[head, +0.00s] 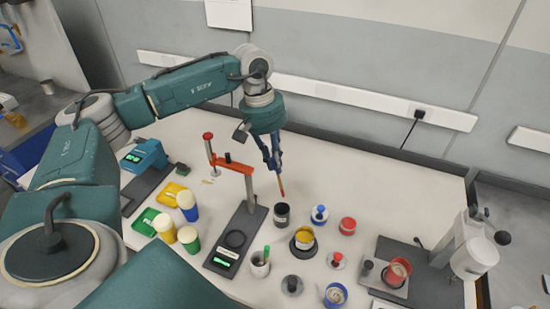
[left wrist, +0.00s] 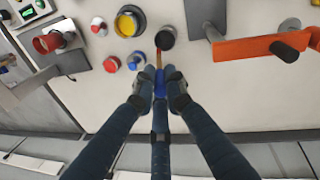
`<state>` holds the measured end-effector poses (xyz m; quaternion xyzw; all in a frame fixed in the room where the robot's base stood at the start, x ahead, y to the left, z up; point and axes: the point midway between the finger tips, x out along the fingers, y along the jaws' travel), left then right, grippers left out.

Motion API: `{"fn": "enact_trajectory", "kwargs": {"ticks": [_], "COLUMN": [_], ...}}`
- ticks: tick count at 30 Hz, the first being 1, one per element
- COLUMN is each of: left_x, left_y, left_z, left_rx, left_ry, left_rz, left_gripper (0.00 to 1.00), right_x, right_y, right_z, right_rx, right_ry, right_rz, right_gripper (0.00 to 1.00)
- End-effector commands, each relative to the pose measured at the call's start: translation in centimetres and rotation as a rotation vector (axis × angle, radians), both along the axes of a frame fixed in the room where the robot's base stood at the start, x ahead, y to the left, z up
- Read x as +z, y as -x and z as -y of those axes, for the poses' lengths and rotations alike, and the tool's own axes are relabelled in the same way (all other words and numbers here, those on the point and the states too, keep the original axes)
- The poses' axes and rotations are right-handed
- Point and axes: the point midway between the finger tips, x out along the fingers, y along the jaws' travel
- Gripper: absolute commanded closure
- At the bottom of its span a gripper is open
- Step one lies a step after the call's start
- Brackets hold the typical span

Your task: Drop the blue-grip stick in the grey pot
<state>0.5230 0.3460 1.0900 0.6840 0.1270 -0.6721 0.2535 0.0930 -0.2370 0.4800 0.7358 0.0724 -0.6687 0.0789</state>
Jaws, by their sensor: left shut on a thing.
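My left gripper (head: 272,160) is shut on the blue-grip stick, which hangs steeply downward with its orange-brown tip (head: 282,189) lowest. In the left wrist view the blue grip (left wrist: 160,84) sits between the fingers of my left gripper (left wrist: 160,92). The dark grey pot (head: 282,216) stands open on the table just below the tip; it also shows in the left wrist view (left wrist: 165,38). The tip looks above the pot's rim, close to its near side in the wrist view. My right gripper is not in view.
A red-armed stand (head: 230,164) rises left of the pot. A paler pot (head: 260,266) holds a green-grip stick. The table's back right is clear.

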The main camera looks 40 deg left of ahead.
Motion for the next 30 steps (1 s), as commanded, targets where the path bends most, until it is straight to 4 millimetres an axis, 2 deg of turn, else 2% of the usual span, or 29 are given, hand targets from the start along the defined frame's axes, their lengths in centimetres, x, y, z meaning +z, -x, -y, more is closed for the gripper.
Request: {"fn": "enact_trajectory", "kwargs": {"ticks": [15, 30], "left_x": [-4.4, -8.6], "left_y": [0.0, 0.0], "left_z": [0.0, 0.2], "left_rx": [0.001, 0.0], "left_ry": [0.0, -0.001], "left_rz": [-0.002, -0.001], "left_gripper": [1.0, 1.0], "right_x": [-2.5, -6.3], "right_y": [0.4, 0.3], "right_z": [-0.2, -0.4], "right_rx": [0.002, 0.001], "right_ry": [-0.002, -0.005], "right_rz": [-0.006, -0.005], "right_gripper": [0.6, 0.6]}}
